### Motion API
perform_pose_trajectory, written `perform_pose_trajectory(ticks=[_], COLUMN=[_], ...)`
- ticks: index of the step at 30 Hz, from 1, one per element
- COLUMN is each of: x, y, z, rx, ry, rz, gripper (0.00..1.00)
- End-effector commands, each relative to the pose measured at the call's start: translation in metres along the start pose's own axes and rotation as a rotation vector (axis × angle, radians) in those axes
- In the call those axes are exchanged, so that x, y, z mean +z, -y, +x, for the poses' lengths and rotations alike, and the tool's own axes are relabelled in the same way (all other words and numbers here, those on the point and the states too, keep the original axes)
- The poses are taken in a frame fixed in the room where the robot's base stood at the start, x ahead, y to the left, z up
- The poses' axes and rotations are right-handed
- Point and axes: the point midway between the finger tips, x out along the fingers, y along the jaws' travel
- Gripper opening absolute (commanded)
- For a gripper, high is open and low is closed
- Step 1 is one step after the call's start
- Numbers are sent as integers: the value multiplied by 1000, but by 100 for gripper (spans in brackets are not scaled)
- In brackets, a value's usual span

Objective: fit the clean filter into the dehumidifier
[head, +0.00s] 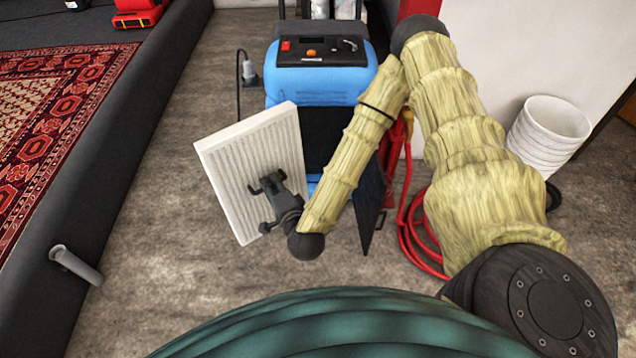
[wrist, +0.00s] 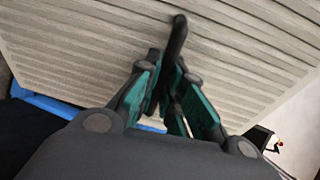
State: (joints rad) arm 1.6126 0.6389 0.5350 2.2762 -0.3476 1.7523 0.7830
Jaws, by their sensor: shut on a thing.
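The clean filter (head: 232,160) is a white pleated panel in a pale frame, held tilted in front and to the left of the dehumidifier. My gripper (head: 266,187) is shut on it near the middle of its near face. In the wrist view the filter (wrist: 70,45) fills the upper part, and the gripper's green-padded fingers (wrist: 175,95) close on a dark handle-like piece against the pleats. The blue dehumidifier (head: 320,88) stands upright behind, with a control panel on top. Its dark front (head: 320,135) is partly hidden by the filter and my arm.
A dark thin panel (head: 372,200) stands out at the dehumidifier's right front, like an open door. Red hose (head: 412,225) lies coiled to the right. White stacked buckets (head: 548,132) stand by the wall. A dark ledge with a pipe stub (head: 78,265) and patterned rug (head: 60,110) are left.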

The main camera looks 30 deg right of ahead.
Motion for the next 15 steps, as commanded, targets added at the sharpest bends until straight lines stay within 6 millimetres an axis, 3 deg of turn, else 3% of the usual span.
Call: perform_pose_trajectory(ticks=[1,15], x=[-4,-59], y=[-19,-99], z=[10,65], rx=[-4,-15], ry=[-14,-160], rz=[3,31], gripper=[0,0])
